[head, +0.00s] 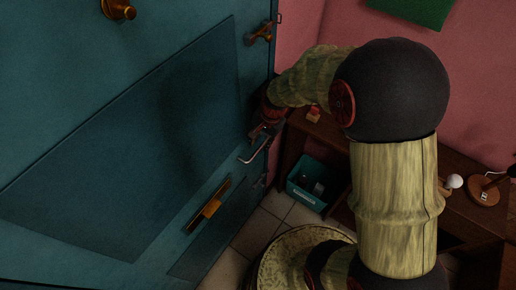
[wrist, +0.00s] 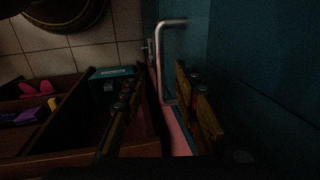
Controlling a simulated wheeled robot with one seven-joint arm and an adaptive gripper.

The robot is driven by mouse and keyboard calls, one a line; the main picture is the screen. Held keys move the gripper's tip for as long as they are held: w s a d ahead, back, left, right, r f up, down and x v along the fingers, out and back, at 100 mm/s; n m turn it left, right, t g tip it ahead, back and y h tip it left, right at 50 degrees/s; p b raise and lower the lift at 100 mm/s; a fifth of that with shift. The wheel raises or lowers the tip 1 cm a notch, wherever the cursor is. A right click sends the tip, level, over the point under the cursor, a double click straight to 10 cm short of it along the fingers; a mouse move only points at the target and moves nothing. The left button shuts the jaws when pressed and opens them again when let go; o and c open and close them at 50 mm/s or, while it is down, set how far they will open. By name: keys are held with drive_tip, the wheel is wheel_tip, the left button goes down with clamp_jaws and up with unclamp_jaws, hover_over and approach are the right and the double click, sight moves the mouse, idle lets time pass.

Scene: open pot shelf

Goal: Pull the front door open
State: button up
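The teal front door (head: 120,150) fills the left of the head view and the right side of the wrist view (wrist: 255,70). A silver bar handle (head: 256,150) stands out from it near its right edge. In the wrist view the bent handle (wrist: 158,50) shows ahead, in line with the gap between my fingers. My gripper (head: 262,131) is beside the door close to the handle. Its two fingers (wrist: 157,82) are apart, with nothing seen gripped. I cannot tell whether they touch the handle. In the head view the fingers are small and dark.
A brass latch (head: 262,33), a brass knob (head: 118,9) and a brass mail slot (head: 208,205) are on the door. A dark wooden shelf unit (head: 470,225) stands along the pink wall, with a teal bin (head: 306,196) by it. Tiled floor (head: 262,230) shows below the handle.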

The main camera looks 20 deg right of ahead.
sight(257, 151)
drive_tip(key=f, duration=0.2)
drive_tip(key=f+b, duration=0.1)
drive_tip(key=f, duration=0.2)
drive_tip(key=shift+w+a+f, duration=0.35)
drive_tip(key=shift+w+f, duration=0.05)
drive_tip(key=shift+c, duration=1.4)
clamp_jaws()
